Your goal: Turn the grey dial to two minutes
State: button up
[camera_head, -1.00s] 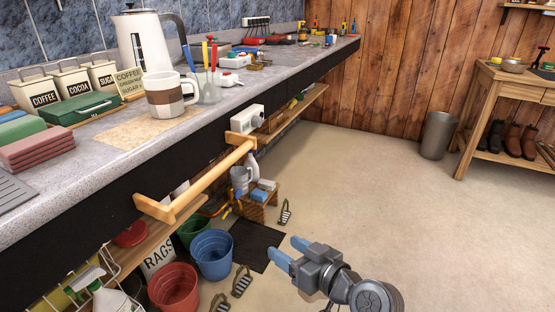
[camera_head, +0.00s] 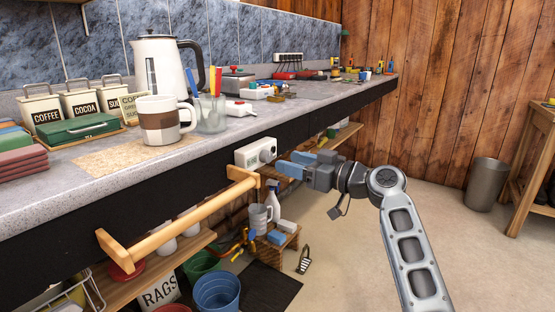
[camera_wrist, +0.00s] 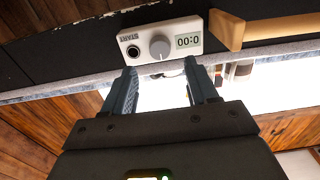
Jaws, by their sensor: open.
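The grey dial (camera_wrist: 160,48) sticks out from the front of a white timer box (camera_head: 249,153) fixed to the counter's dark front edge. In the wrist view the box appears upside down, with a dark START button (camera_wrist: 133,51) beside the dial and a display (camera_wrist: 188,42) that seems to read 0:00. My gripper (camera_head: 283,164) is open, its two blue-grey fingers pointing at the box. In the wrist view the fingertips (camera_wrist: 160,72) lie either side of the dial's line, apparently just short of it. The dial is between them, not clasped.
A wooden rail (camera_head: 190,217) juts from the counter front just left of the box. A mug (camera_head: 160,122) and a glass jar of pens (camera_head: 211,117) stand on the counter above. Buckets and a small crate sit below.

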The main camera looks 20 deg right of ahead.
aim_at(270, 156)
jog(key=shift+x, duration=2.75)
jog(key=shift+c, duration=0.3)
jog(key=c, duration=1)
